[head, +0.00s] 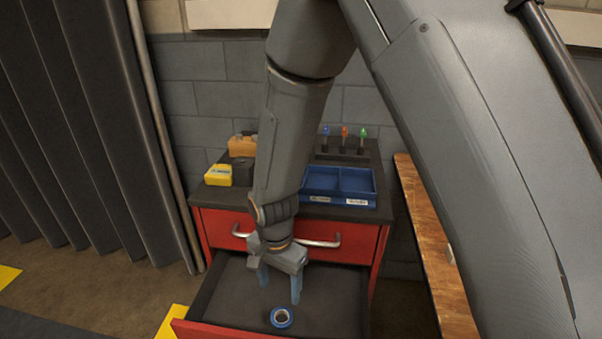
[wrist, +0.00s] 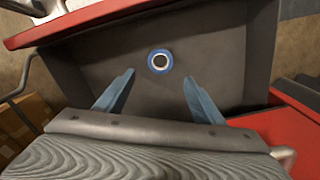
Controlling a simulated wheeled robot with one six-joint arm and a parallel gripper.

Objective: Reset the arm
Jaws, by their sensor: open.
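My gripper (head: 279,284) is open and empty, pointing down over the open drawer of a red cabinet. In the wrist view my gripper (wrist: 158,98) shows its two blue fingers spread apart. A blue ring-shaped roll (head: 282,317) with a pale inner ring lies on the dark drawer floor. In the wrist view the roll (wrist: 160,61) lies ahead of the fingertips and apart from them. My arm hangs down in front of the cabinet and hides part of its top.
The drawer (head: 334,296) is pulled out. The cabinet top carries a blue divided tray (head: 340,186), a yellow box (head: 218,175), an orange-tan item (head: 241,145) and coloured-handled tools (head: 345,137). A wooden surface (head: 437,255) stands right; a grey curtain (head: 85,130) hangs left.

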